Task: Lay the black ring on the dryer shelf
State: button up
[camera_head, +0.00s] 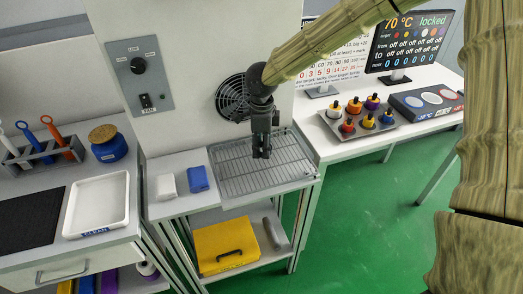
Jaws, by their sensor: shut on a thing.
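My gripper (261,153) is black and points down over the wire dryer shelf (232,182), in front of the round fan grille. It is shut on a small dark thing, taken to be the black ring, which hardly stands out from the black fingers. I see no black ring lying elsewhere. The shelf is a grey rack in a shallow tray, and its visible bars are bare. I cannot tell how high the fingertips are above the bars.
A white block (166,187) and a blue block (198,179) lie left of the shelf. The fan grille (232,97) is in the panel behind. A tray of small capped bottles (342,124) stands to the right. A yellow case (225,247) sits below.

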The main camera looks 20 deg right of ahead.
aim_at(262, 160)
notch_tip(262, 160, down, 3)
jog(key=shift+a+f, duration=0.1)
jog(key=shift+a, duration=0.05)
jog(key=shift+s, duration=0.1)
jog(key=o, duration=1.2)
notch_tip(262, 160, up, 12)
